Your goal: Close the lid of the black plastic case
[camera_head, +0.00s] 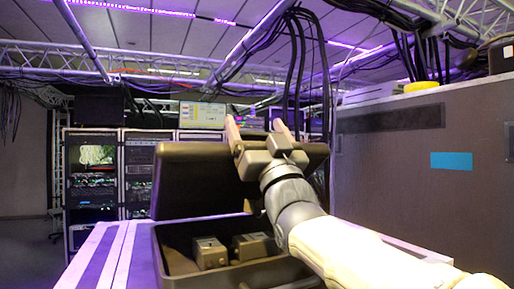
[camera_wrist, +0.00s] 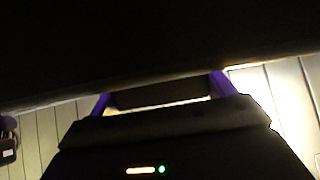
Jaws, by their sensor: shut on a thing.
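The black plastic case (camera_head: 160,245) sits open on a light table, its lid (camera_head: 185,180) standing up at the back. Two small boxy items (camera_head: 210,252) lie inside. My gripper (camera_head: 255,124) reaches over the case to the lid's top edge, its fingertips showing above that edge. It is shut on the lid, with the fingers well apart; the exact contact is hard to make out. In the wrist view the dark underside of something, likely the lid, fills the top (camera_wrist: 150,40), and a dark piece shows between the fingers (camera_wrist: 162,94).
A large grey panel (camera_head: 420,190) with a blue label stands close on the right. Equipment racks (camera_head: 92,175) stand behind at left. Black cables (camera_head: 300,70) hang from the truss behind my gripper. The striped table top (camera_head: 105,250) is clear left of the case.

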